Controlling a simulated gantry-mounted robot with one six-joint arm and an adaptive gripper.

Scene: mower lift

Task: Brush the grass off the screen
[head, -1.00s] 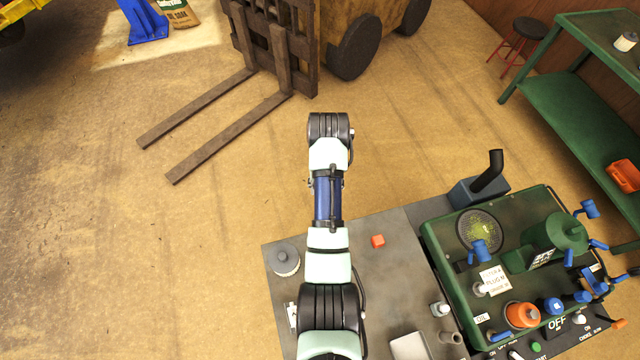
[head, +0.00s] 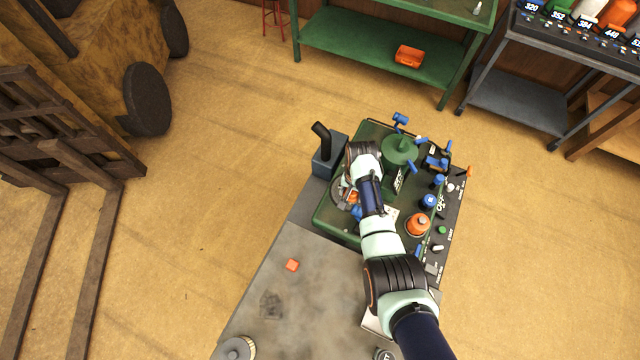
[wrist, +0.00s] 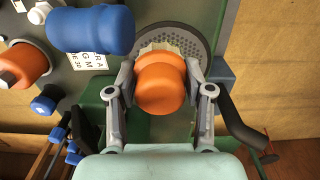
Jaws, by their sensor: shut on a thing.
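My gripper (wrist: 160,78) is shut on an orange-handled brush (wrist: 160,84) with cream bristles. In the wrist view, the bristle end lies over the round, dark, perforated screen (wrist: 197,45); I cannot tell whether it touches. The visible rim of the screen looks grey, and no green grass shows on it. The brush hides its middle. In the head view, my gripper (head: 349,190) is over the left part of the green machine (head: 328,218), and my arm covers most of the screen.
A blue handle (wrist: 90,30) and a white tag (wrist: 92,62) are left of the screen. A dark pipe (head: 321,131) stands at the machine's far left corner. An orange knob (head: 417,225) and levers crowd its right side. The grey bench top (head: 290,265) is mostly clear.

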